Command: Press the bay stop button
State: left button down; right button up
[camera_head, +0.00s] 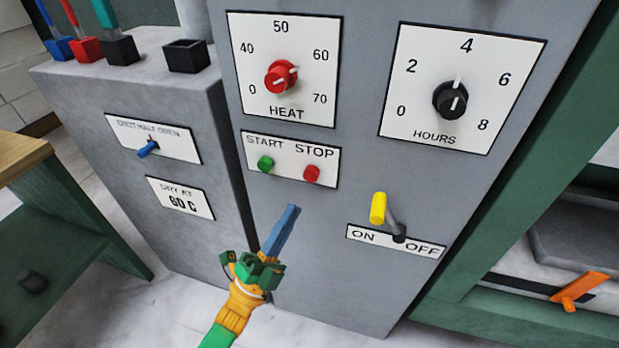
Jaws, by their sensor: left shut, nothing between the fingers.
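The red stop button (311,174) sits under the word STOP on a white plate (290,157) on the front of a grey cabinet. The green start button (265,164) is to its left on the same plate. My left gripper (292,210) is shut and empty, its blue fingers together and pointing up. Its tips show just below the plate, a little below and left of the red button, with a visible gap. Their distance from the cabinet face is hard to tell. My right gripper is not in view.
The cabinet (345,280) also carries a red HEAT knob (281,77), a black HOURS knob (450,99) and a yellow-tipped ON/OFF lever (378,208) right of my gripper. A lower grey box with a blue switch (148,149) stands left. An orange handle (580,290) is at right.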

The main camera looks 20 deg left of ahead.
aim_at(311, 174)
pick_arm(q)
jog(key=w+b, duration=0.3)
jog(key=w, duration=0.3)
jog(key=shift+w+d, duration=0.15)
jog(key=shift+w, duration=0.05)
dwell(1.8)
jog(key=shift+w+b, duration=0.35)
jog(key=shift+w, duration=0.05)
